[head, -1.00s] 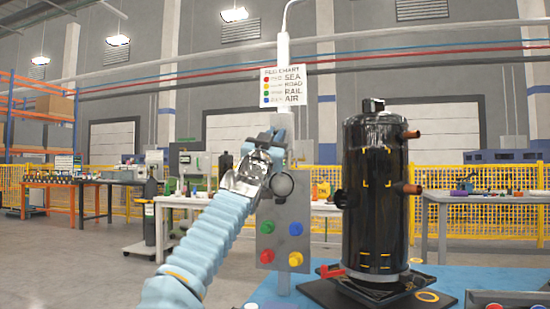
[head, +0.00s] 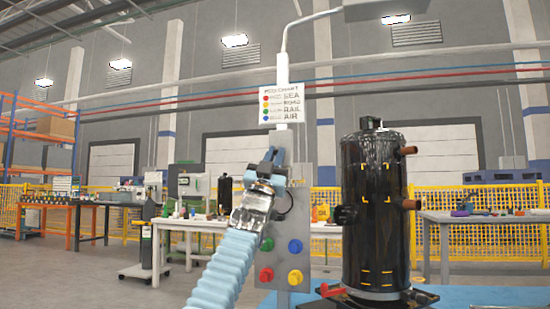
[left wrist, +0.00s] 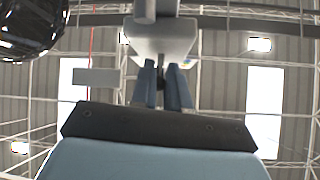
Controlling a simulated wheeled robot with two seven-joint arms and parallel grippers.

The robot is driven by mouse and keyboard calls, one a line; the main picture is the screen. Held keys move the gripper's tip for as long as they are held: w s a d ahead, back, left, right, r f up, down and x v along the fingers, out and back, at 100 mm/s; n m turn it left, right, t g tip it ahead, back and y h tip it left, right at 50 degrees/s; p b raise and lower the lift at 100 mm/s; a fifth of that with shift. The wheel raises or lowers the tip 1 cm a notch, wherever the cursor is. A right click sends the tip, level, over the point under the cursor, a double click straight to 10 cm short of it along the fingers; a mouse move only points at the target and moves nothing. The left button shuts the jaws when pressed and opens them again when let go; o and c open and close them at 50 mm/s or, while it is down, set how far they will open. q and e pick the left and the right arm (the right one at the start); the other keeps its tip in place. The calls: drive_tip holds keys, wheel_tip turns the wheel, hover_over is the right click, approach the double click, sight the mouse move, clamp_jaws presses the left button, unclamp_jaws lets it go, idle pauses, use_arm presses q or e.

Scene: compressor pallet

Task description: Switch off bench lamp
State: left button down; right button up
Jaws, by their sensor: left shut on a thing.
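The bench lamp's head (head: 390,8) is partly in view at the top right, on a thin curved arm above the white post (head: 282,70). A grey panel (head: 296,180) with red, yellow, green and blue buttons is on the post. My left gripper (head: 272,157) is at the panel's upper left, just below the chart. In the left wrist view, the blue fingers (left wrist: 167,88) are closed around a small dark part (left wrist: 160,74) below the pale post. The lamp's switch is not clearly visible; I cannot tell whether the held part is it. My right gripper is out of view.
A colour chart sign (head: 282,103) hangs on the post above my gripper. Tables and a yellow fence (head: 440,250) are farther back.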

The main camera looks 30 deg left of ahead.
use_arm(q)
drive_tip(key=c, duration=1.2)
unclamp_jaws()
drive_tip(key=shift+w+a+f, duration=0.1)
drive_tip(key=shift+w, duration=0.1)
drive_tip(key=shift+o, duration=0.2)
drive_tip(key=b+v, duration=0.4)
drive_tip(key=v, duration=1)
